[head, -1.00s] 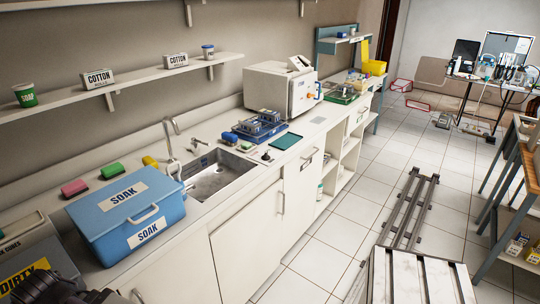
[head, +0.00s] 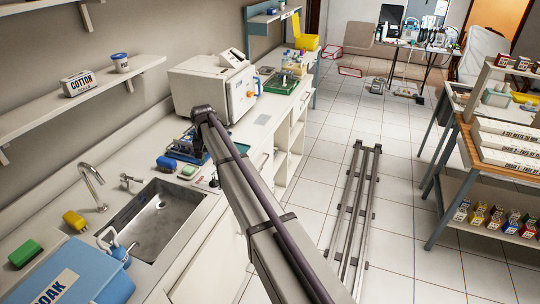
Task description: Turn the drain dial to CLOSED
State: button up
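No drain dial can be made out for certain. The white boxy steriliser (head: 212,86) stands on the counter beyond the sink, with its front turned to the right.
The counter (head: 262,118) holds a steel sink (head: 150,225), a tap (head: 95,185), a blue SOAK box (head: 75,275), sponges and a blue tray (head: 185,148). A green tray (head: 285,88) lies beyond the steriliser. Floor rails (head: 358,210) run alongside; a shelf unit stands right.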

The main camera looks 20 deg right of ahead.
aim_at(213, 179)
notch_tip(213, 179, down, 11)
jog(key=b, duration=1.1)
jog(key=shift+w+r, duration=0.1)
jog(key=shift+r, duration=0.2)
grip_shut()
